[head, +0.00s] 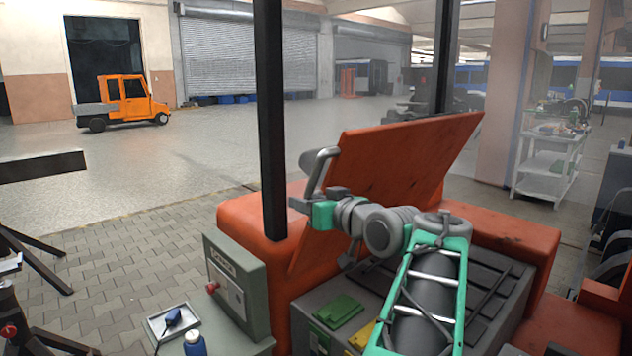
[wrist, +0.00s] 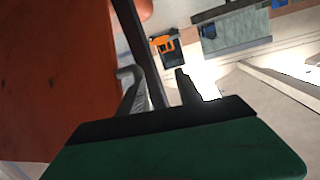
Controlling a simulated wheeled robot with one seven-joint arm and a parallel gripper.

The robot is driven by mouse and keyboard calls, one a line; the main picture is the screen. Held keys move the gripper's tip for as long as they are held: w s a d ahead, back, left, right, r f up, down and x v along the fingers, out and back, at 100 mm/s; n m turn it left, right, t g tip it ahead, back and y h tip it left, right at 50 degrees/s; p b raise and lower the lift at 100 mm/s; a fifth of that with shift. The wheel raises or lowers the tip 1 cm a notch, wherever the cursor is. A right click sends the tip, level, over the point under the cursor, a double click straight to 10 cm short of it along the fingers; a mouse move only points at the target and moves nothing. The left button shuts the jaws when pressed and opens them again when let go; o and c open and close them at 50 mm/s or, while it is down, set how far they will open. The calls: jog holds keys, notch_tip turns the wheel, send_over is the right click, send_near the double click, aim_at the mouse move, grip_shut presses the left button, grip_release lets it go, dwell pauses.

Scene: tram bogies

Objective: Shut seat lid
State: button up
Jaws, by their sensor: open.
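The orange seat lid (head: 410,160) stands raised and tilted over the orange truck body in the head view. In the wrist view it (wrist: 50,75) fills the left side. A grey bent handle (head: 316,168) is at the lid's left edge; it also shows in the wrist view (wrist: 130,88), beside the lid. My gripper (head: 296,217) is open and empty, just below the handle and at the lid's left side. I cannot tell whether it touches the lid or the handle. My arm hides part of the lid's lower edge.
Under the lid is an open grey battery compartment (head: 490,300). A black post (head: 270,120) stands close left of my gripper, and a grey-green control box (head: 237,290) is below left.

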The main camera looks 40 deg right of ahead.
aim_at(319, 175)
jog(key=shift+t+h, duration=0.4)
jog(key=shift+t, duration=0.4)
jog(key=s+d+r, duration=0.1)
jog(key=d+r, duration=0.1)
jog(key=s+d+r, duration=0.2)
jog(key=shift+d+r, duration=0.1)
jog(key=shift+r, duration=0.15)
jog(key=w, duration=0.2)
jog(key=w+p, duration=0.1)
jog(key=w, duration=0.1)
jog(key=w+d, duration=0.1)
jog(key=w, duration=0.2)
jog(key=shift+f+p, duration=0.1)
jog(key=shift+p, duration=0.3)
jog(key=shift+c, duration=0.4)
grip_shut()
jog(key=shift+d, duration=0.15)
